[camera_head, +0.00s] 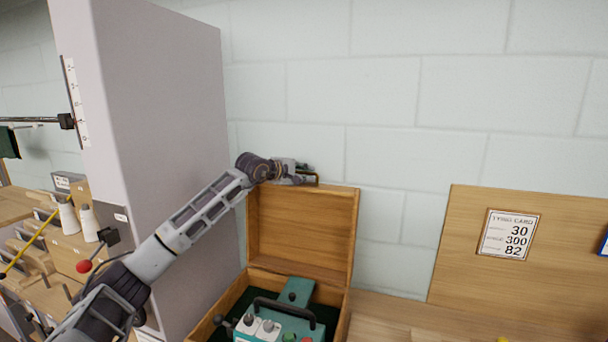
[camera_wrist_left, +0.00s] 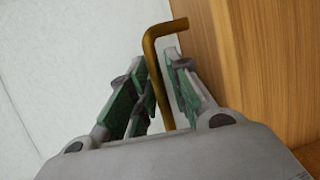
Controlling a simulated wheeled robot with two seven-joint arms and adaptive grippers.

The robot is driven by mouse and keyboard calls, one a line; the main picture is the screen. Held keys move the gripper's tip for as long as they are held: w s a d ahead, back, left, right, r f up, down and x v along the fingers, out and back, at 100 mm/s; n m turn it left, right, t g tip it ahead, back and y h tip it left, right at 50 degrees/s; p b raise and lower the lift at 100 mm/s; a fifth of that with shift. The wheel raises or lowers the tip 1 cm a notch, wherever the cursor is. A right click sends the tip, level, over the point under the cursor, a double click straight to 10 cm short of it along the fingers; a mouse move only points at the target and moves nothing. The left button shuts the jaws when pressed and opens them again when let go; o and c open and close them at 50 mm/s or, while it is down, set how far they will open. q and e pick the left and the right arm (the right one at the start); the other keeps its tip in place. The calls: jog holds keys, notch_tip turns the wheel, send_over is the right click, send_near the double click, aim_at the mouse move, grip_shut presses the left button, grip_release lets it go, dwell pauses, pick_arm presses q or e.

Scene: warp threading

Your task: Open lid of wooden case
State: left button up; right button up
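The wooden case (camera_head: 340,308) stands on the bench with its lid (camera_head: 302,226) raised about upright near the wall. A teal device (camera_head: 285,325) with a dark handle lies inside it. My left gripper (camera_head: 308,178) is at the top edge of the lid. In the left wrist view, its green-padded fingers (camera_wrist_left: 158,95) are on either side of a brass handle (camera_wrist_left: 155,68), close around it. The lid's wood (camera_wrist_left: 255,60) fills the right of that view. My right gripper is not in view.
A tall grey cabinet (camera_head: 150,130) stands left of the case, close to my left arm. A wooden board with a card (camera_head: 508,234) leans at the right. Cones (camera_head: 68,218) stand at far left. Some bench top (camera_head: 385,318) right of the case is clear.

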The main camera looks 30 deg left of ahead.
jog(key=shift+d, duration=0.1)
pick_arm(q)
grip_shut()
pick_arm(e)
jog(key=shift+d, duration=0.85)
